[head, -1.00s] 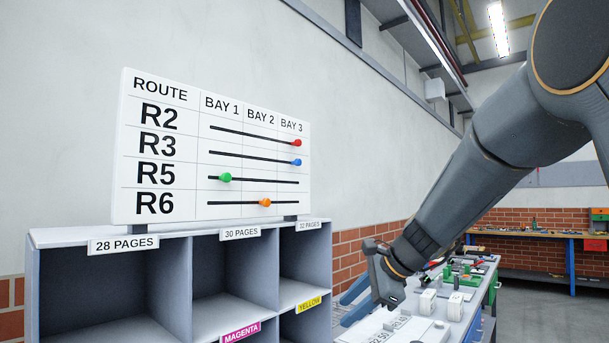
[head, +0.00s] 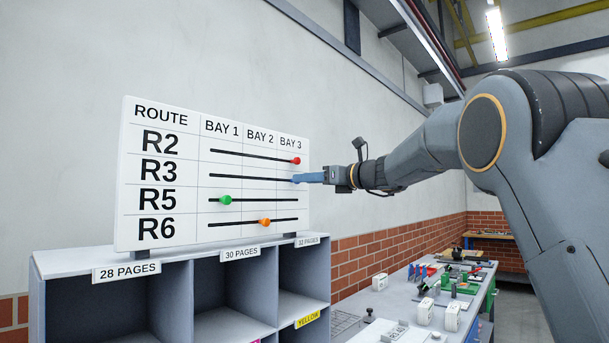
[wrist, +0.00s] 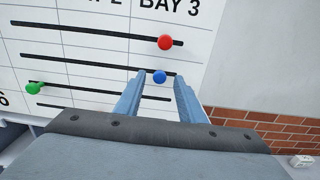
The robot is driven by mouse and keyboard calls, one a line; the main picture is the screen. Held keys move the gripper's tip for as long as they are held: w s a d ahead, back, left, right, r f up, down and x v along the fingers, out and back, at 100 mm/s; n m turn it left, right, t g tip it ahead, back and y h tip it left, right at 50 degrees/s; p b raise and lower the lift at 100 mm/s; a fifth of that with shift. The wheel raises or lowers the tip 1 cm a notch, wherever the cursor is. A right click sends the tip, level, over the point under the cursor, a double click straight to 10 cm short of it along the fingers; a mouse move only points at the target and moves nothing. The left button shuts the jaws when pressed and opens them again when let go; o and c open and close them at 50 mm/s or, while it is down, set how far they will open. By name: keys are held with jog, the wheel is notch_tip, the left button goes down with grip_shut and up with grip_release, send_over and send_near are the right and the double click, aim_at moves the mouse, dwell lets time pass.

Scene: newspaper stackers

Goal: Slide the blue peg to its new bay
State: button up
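The white route board (head: 135,165) stands on the shelf unit and has rows R2, R3, R5 and R6, each with a black slot. The blue peg (wrist: 160,76) sits near the right end of the R3 slot (head: 240,177), under Bay 3. My gripper (head: 300,178) reaches the board from the right, and its fingers hide the blue peg in the head view. In the wrist view the blue fingers are apart, one on each side of the blue peg, with gaps showing. I cannot tell whether the tips touch the board.
The red peg (head: 296,161) is just above, at Bay 3 on R2. The green peg (head: 225,200) is at Bay 1 on R5, and the orange peg (head: 264,222) is near Bay 2 on R6. The shelf unit (head: 180,262) is below; a cluttered bench (head: 400,283) stands right.

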jog(key=shift+x, duration=0.85)
grip_shut()
